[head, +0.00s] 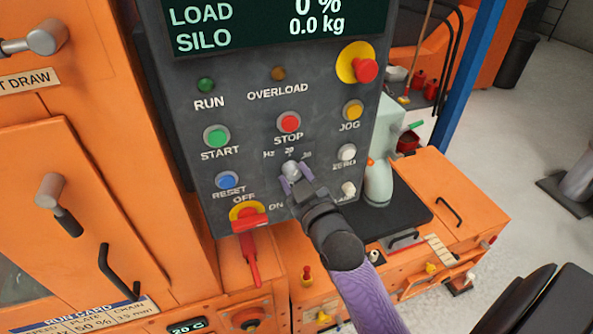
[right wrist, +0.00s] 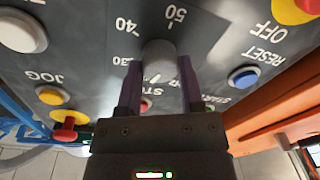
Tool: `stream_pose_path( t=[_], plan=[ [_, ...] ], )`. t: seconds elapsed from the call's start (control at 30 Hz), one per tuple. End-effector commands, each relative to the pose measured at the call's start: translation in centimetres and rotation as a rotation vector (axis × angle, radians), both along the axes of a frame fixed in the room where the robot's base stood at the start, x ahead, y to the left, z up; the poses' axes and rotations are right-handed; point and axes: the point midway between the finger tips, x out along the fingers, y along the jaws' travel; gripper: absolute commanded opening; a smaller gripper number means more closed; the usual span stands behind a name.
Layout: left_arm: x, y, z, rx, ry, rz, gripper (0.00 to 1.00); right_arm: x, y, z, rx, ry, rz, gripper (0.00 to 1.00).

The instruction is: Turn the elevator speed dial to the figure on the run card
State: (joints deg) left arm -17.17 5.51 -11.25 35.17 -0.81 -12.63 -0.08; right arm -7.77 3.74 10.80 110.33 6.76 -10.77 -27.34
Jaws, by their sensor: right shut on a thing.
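The speed dial (head: 290,168) is a small grey knob on the dark control panel (head: 262,112), below the red STOP button. My right gripper (head: 294,180) has its purple fingers on both sides of the knob and is shut on it. In the right wrist view, the knob (right wrist: 159,56) sits between the fingertips, with the figures 30, 40 and 50 printed around it, upside down. The dial's pointer is hidden or too small to tell. The run card (head: 82,318) is at the lower left, cut by the frame edge; its speed figure is not clearly readable. My left gripper is out of view.
START (head: 216,137), STOP (head: 289,122), RESET (head: 227,181) and ZERO (head: 347,153) buttons surround the dial. A red OFF/ON handle (head: 250,222) juts out at lower left. A yellow-and-red emergency button (head: 366,70) is at upper right. The display reads 0 % and 0.0 kg.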

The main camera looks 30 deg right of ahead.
Motion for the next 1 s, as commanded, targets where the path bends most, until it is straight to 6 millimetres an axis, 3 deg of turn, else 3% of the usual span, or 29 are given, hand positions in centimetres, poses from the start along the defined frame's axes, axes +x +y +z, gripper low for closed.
stream_pose_path(
  t=[0.5,1.0],
  plan=[
    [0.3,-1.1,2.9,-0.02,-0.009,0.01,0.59,0.0,0.0,0.0,0.448,-0.105,-0.001,0.0],
    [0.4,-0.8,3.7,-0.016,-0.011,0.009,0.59,0.0,0.0,-0.1,0.674,-0.161,-0.001,0.0]
  ],
)
